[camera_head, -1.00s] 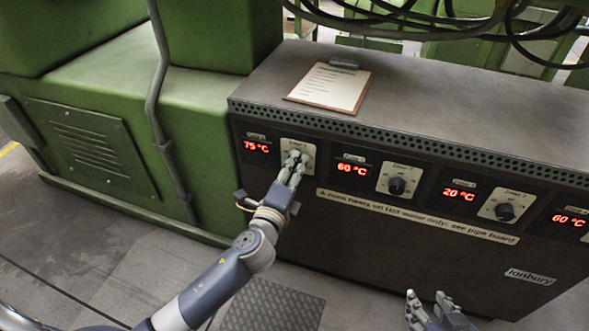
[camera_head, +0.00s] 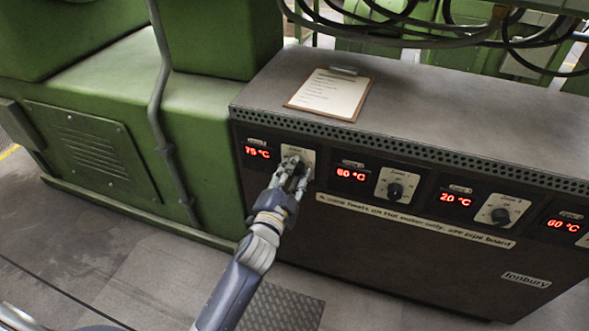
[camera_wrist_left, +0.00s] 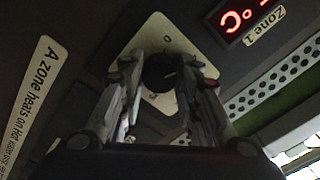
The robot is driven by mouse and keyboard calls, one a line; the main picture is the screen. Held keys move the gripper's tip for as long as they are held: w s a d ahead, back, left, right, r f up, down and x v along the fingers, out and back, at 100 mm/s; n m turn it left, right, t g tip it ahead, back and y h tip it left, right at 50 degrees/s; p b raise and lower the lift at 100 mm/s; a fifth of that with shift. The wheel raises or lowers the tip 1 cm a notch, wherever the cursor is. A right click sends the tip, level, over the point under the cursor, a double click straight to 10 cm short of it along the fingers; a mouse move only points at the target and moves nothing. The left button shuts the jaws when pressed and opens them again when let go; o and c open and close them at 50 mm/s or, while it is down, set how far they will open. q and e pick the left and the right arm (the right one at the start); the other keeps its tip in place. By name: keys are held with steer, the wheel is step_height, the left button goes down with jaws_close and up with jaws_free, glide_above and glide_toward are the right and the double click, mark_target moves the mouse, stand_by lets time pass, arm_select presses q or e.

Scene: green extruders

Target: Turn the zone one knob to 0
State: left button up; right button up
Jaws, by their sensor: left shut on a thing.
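The zone one knob (camera_wrist_left: 158,72) is dark and round on a pale square plate (camera_wrist_left: 168,38), seen in the left wrist view between my fingers. A 0 is printed on the plate. In the head view this plate (camera_head: 305,153) shows at the left of the panel, with the knob hidden behind my fingers. My left gripper (camera_head: 296,170) is at the plate, shut on the knob; it also shows in the left wrist view (camera_wrist_left: 166,78). The zone one display (camera_head: 257,152) glows red and reads about 75 °C. My right gripper is out of view.
More knobs (camera_head: 394,191) and (camera_head: 500,215) and red displays continue rightward along the panel. A clipboard (camera_head: 329,93) lies on the cabinet top (camera_head: 430,110). Cables hang above. A green machine (camera_head: 100,120) stands at left, with a vertical pipe.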

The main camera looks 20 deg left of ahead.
arm_select(q)
steer(key=shift+n, duration=0.6)
steer(key=n+p, duration=0.6)
steer(key=n, duration=0.2)
steer(key=shift+a+n, duration=0.1)
steer(key=shift+n, duration=0.3)
steer(key=shift+n+p, duration=0.3)
steer(key=shift+p, duration=0.1)
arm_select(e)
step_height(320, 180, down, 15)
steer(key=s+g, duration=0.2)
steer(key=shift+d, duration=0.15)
arm_select(q)
steer(key=o, duration=1.1)
steer(key=shift+c, duration=0.2)
